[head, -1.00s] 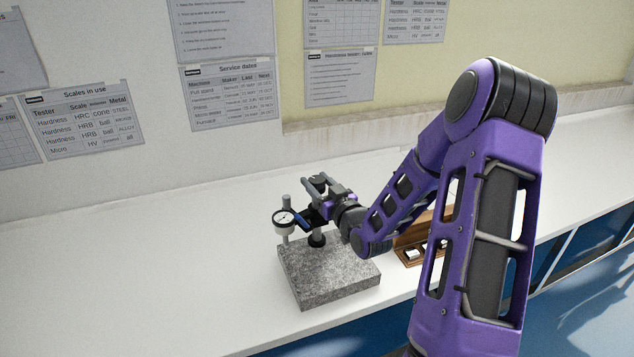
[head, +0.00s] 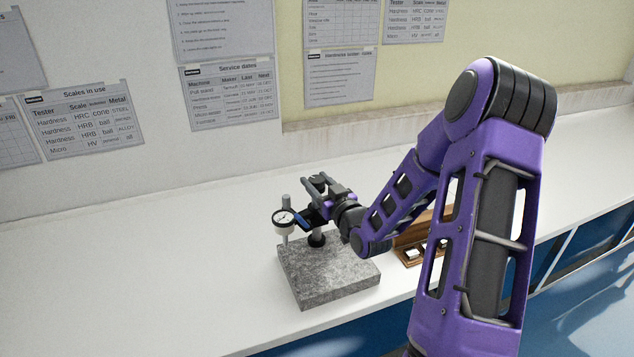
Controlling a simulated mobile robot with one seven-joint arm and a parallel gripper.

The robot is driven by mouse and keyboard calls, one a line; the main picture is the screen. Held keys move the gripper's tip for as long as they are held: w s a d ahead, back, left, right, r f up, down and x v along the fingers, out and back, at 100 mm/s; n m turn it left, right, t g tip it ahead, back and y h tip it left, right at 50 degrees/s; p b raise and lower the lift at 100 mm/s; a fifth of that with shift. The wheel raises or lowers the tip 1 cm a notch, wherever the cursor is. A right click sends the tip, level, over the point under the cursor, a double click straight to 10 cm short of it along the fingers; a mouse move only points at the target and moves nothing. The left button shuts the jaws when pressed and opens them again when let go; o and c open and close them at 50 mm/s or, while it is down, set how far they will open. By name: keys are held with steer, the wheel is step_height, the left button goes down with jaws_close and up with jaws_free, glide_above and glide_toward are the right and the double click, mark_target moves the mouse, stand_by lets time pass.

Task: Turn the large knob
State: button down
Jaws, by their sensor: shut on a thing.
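A dial gauge stand stands on a speckled grey granite block (head: 330,285) on the white bench. Its round white dial gauge (head: 284,218) faces me at the left, and a black round foot (head: 317,240) sits on the block. My gripper (head: 304,217) reaches in from the right at the height of the gauge. It is shut on the large knob of the stand, just right of the dial. The knob itself is mostly hidden by the fingers and too small to make out. A blue part shows at the fingertips.
A wooden holder (head: 405,240) with small pale blocks stands right of the granite block, partly behind my arm. The white bench (head: 130,270) is clear on the left. The wall with paper charts (head: 232,95) rises behind.

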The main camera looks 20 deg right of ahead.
steer(key=shift+r, duration=0.1)
stand_by(0.5)
steer(key=shift+c, duration=1.5)
jaws_free()
steer(key=shift+s, duration=0.15)
